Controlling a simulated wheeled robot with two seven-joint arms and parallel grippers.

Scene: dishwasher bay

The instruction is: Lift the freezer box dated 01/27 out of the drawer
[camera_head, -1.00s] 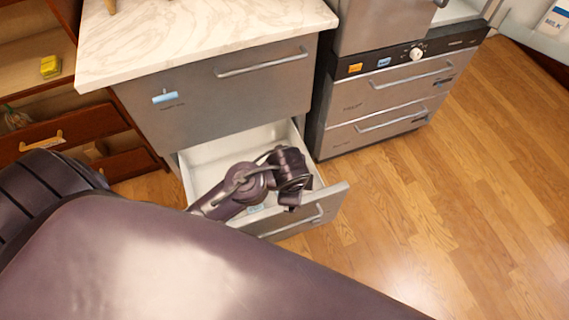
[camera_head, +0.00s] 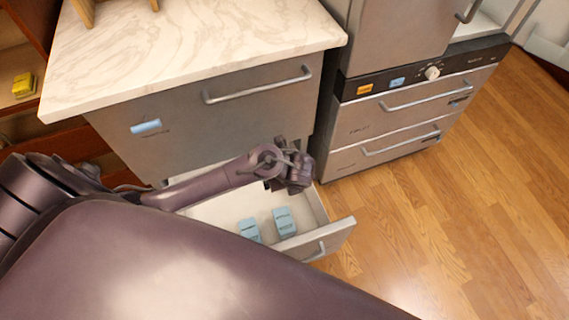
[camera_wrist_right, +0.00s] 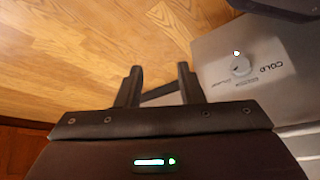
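The lower drawer (camera_head: 338,235) stands open under the marble counter. Two light blue boxes with dark print lie in it, a left one (camera_head: 250,230) and a right one (camera_head: 284,221). I cannot read the dates on either. My left gripper (camera_head: 292,181) is over the back right part of the drawer, above and apart from both boxes. Its fingers are dark and small, so I cannot tell whether they are open or hold anything. My right gripper (camera_wrist_right: 158,88) shows in the right wrist view, its fingers apart with nothing between them; it does not show in the head view.
The closed upper drawer (camera_head: 235,100) bears a blue label. A steel appliance with a knob (camera_head: 432,73) and closed drawers stands right of the open drawer. A grey panel with a "COLD" dial (camera_wrist_right: 241,66) is beside my right gripper. The floor at right (camera_head: 450,220) is clear.

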